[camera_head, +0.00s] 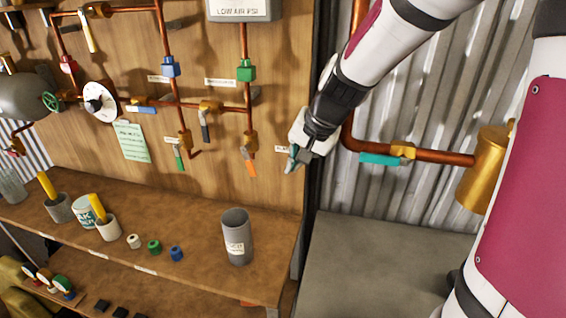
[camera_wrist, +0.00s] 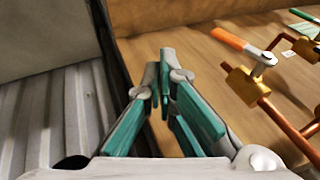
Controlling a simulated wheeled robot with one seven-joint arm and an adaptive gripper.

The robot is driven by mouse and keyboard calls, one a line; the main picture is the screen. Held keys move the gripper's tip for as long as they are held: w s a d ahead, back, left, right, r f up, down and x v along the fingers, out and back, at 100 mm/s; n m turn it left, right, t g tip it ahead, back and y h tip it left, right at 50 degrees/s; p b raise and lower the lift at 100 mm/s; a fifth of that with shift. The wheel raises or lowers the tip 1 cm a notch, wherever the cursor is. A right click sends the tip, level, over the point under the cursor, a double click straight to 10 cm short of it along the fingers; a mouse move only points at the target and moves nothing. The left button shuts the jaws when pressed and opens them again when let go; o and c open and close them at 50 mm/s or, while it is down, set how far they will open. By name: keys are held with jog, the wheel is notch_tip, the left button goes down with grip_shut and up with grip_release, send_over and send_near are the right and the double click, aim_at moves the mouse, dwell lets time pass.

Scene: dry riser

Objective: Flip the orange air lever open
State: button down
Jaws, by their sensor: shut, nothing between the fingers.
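The orange air lever (camera_head: 250,165) hangs down from a brass valve (camera_head: 250,141) on a copper pipe at the right side of the wooden board. In the wrist view the orange lever (camera_wrist: 228,39) shows at the upper right, beside its brass valve (camera_wrist: 240,83). My gripper (camera_head: 291,158) is shut and empty. It is to the right of the lever, near the board's right edge, and apart from it. In the wrist view my gripper's teal fingers (camera_wrist: 159,75) are close together in the middle, left of the lever.
A teal lever (camera_head: 378,159) is on a pipe against the corrugated wall at right. A grey cup (camera_head: 237,237) stands on the wooden shelf (camera_head: 200,272) below. A grey surface (camera_head: 380,265) at lower right is bare.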

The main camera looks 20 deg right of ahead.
jog(key=s+d+r, duration=0.1)
jog(key=s+d, duration=0.2)
jog(key=s, duration=0.2)
jog(key=shift+d+r+b, duration=0.3)
